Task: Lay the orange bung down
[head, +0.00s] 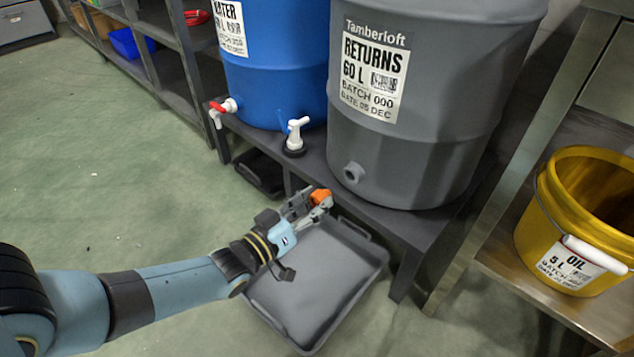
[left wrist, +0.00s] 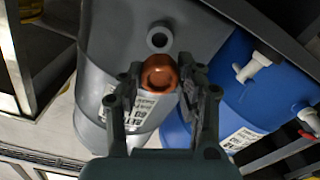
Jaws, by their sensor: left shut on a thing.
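The orange bung (head: 320,197) is held at the tip of my left gripper (head: 308,203), above the back of the grey tray and in front of the stand. In the left wrist view the bung (left wrist: 159,74) sits between the two fingers of my left gripper (left wrist: 160,90), which is shut on it. The grey RETURNS drum (head: 415,110) has a bare round spout (head: 353,173) low on its front. The spout (left wrist: 159,37) shows just beyond the bung in the left wrist view, apart from it. My right gripper is not in view.
The grey tray (head: 305,290) lies on the floor, empty where visible. A blue WATER drum (head: 275,65) and a loose white tap (head: 295,135) stand on the dark stand (head: 390,222). A yellow OIL bucket (head: 555,245) is on a metal shelf at right. Floor at left is clear.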

